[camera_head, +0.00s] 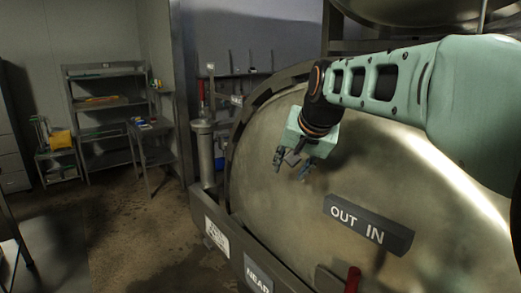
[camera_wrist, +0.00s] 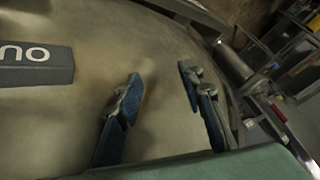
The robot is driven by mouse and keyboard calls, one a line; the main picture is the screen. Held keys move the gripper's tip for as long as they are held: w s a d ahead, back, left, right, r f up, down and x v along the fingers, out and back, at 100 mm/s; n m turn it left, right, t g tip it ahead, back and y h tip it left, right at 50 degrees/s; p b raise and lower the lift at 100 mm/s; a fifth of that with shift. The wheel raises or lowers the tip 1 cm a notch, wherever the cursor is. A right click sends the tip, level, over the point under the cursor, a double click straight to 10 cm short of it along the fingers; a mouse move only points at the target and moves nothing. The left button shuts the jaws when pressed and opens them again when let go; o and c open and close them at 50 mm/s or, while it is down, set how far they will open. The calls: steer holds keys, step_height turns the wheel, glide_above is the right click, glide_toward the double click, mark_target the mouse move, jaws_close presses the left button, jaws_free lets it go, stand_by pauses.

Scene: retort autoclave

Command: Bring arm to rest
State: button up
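My gripper (camera_head: 292,168) hangs at the end of my green arm, in front of the large round metal autoclave door (camera_head: 265,200). Its two dark fingers are spread apart with nothing between them. In the wrist view the gripper (camera_wrist: 162,92) also shows apart fingers, with the bare door surface (camera_wrist: 60,120) behind them. A dark sign block reading "OUT IN" (camera_head: 368,224) is on the door, below and right of the gripper. Part of this sign (camera_wrist: 35,66) shows at the left of the wrist view. I cannot tell the exact gap between gripper and door.
A red-handled lever (camera_head: 353,279) stands at the bottom of the door. A grey vertical cylinder (camera_head: 205,150) is left of the door. A metal rail with labels (camera_head: 217,236) runs along the front. Shelves (camera_head: 105,100) and a small table (camera_head: 152,128) stand at the back left; the floor between is open.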

steer(key=w+a+r+n+t+y, duration=0.1)
steer(key=w+a+r+n+t, duration=0.1)
steer(key=w+a+r+n, duration=0.25)
steer(key=s+d+f+g+h, duration=0.1)
steer(key=s+d+f, duration=0.3)
steer(key=s, duration=0.7)
steer(key=s+d+f+m+g+h+p, duration=0.1)
steer(key=s+d+f, duration=0.2)
steer(key=s+f, duration=0.3)
steer(key=s+d+f+g+p, duration=0.1)
steer(key=s+d+f, duration=0.3)
steer(key=s, duration=1.2)
steer(key=shift+s+d+f+g+h, duration=0.3)
steer(key=shift+f+g+h, duration=0.15)
steer(key=shift+f, duration=0.3)
steer(key=shift+m, duration=0.25)
steer(key=shift+c, duration=0.8)
